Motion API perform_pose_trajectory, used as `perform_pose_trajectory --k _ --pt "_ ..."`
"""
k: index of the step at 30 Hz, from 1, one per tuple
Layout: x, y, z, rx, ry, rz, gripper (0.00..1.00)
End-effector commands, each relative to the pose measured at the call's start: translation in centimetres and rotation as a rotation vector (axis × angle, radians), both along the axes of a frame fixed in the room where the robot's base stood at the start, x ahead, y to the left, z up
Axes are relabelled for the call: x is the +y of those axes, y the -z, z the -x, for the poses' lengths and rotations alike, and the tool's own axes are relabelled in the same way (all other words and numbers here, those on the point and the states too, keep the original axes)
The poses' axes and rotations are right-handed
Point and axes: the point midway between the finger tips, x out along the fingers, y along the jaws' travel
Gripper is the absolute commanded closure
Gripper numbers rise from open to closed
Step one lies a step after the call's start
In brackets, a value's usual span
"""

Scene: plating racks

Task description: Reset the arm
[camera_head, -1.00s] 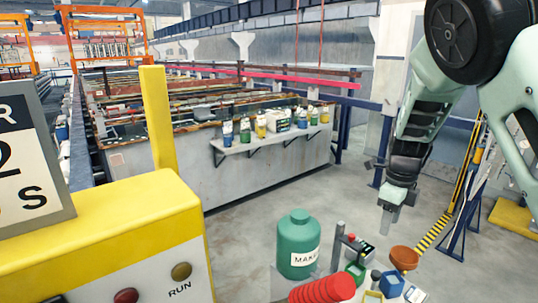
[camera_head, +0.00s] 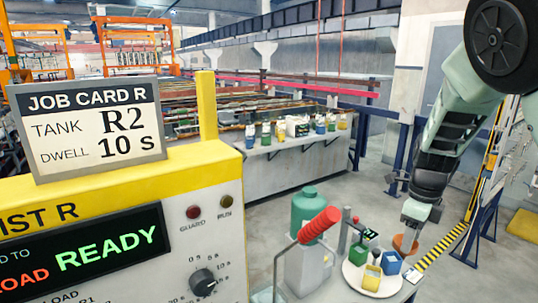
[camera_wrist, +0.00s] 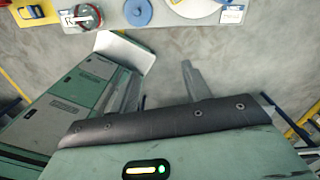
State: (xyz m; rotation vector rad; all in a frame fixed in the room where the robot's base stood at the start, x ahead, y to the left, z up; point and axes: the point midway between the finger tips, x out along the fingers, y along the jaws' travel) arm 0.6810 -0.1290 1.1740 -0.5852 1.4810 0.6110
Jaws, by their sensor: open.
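My gripper (camera_head: 416,212) hangs from my pale green arm on the right of the head view, fingers pointing down. In the wrist view my gripper (camera_wrist: 160,90) has its two fingers apart with only grey floor between them. Nothing is held. In the head view it is in front of the wall, above and to the right of a round pale tray (camera_head: 352,278); I cannot tell the exact distance.
A yellow-topped hoist console (camera_head: 175,160) with a job card (camera_head: 95,125) reading R2, 10 S stands at left, its display showing READY. A green jug (camera_head: 305,205) and a red-gripped handle (camera_head: 320,224) are near the tray. Bottles line a shelf (camera_head: 290,146) behind.

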Motion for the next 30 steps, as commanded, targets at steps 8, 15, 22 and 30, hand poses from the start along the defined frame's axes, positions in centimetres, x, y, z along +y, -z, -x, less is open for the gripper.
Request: perform_pose_trajectory --k 8,15,22,30 --pt "3.4 0.9 2.2 0.012 -0.257 -0.053 0.52" --pt "8.0 1.5 5.7 0.006 -0.653 -0.118 0.52" --pt "14.4 1.8 12.5 -0.046 -1.336 -0.182 0.52" --pt "19.1 2.4 23.8 -0.134 -2.429 -0.121 0.52"
